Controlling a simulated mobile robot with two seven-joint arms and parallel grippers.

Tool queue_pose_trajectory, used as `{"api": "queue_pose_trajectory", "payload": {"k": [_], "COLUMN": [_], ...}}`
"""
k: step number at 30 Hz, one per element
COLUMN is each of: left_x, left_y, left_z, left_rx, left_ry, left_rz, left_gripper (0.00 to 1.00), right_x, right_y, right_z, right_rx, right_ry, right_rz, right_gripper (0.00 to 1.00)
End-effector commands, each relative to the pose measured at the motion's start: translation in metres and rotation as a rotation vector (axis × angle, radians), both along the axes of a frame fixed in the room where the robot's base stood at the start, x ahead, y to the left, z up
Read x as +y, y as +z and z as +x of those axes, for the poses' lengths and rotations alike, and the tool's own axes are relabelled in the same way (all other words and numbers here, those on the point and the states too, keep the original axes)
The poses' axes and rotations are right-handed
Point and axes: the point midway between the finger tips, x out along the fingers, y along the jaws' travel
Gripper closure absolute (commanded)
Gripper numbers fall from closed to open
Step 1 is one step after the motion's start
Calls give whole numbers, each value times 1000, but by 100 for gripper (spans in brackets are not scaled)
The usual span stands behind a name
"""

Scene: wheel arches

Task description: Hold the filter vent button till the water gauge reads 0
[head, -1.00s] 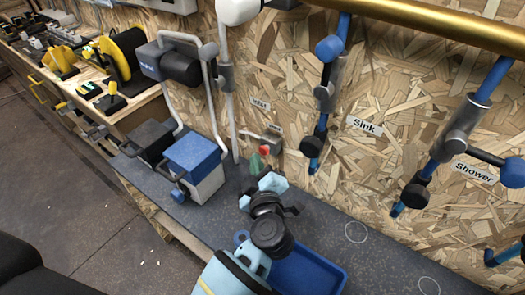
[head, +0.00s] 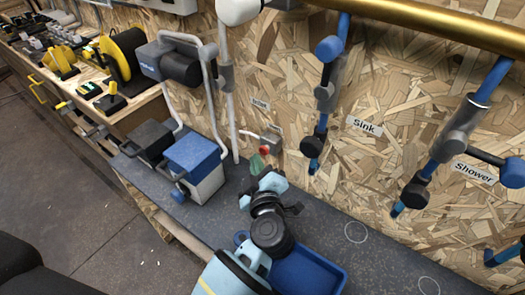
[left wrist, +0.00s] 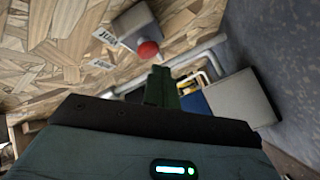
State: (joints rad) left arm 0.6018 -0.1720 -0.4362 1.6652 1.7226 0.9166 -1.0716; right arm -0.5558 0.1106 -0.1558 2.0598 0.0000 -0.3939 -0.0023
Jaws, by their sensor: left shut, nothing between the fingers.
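A small red button (head: 264,149) sits on a grey box low on the chipboard wall. It also shows in the left wrist view (left wrist: 148,50). My left gripper (head: 257,163) is just in front of and below the button, its dark green fingers shut and empty. In the left wrist view the fingertips (left wrist: 160,75) point toward the button and look close to it. I cannot tell whether they touch it. I cannot make out a water gauge reading in either view. My right gripper is not in view.
A box with a blue lid (head: 194,165) stands on the dark bench left of the gripper. A blue tray (head: 335,280) lies under my arm. Valves labelled Sink (head: 364,126) and Shower (head: 474,173) are on the wall to the right. The bench at right is mostly clear.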

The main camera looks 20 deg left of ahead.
Motion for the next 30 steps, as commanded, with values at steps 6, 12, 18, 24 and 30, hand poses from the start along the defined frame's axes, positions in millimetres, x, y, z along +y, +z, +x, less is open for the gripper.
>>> {"api": "queue_pose_trajectory", "payload": {"k": [6, 12, 18, 24, 30], "left_x": [-2, -3, -3, -3, -4], "left_y": [2, 0, 0, 0, 1], "left_z": [7, 7, 7, 9, 11], "left_rx": [-1, 0, 0, 0, 0], "left_ry": [0, 0, 0, 0, 0], "left_rz": [1, 0, 0, 0, -1], "left_gripper": [100, 100, 100, 100, 100], "right_x": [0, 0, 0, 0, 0], "right_y": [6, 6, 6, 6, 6], "right_z": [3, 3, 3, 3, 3], "right_rx": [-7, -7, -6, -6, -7], "right_ry": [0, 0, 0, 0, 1], "right_rz": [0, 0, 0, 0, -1], "right_gripper": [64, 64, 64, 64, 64]}}
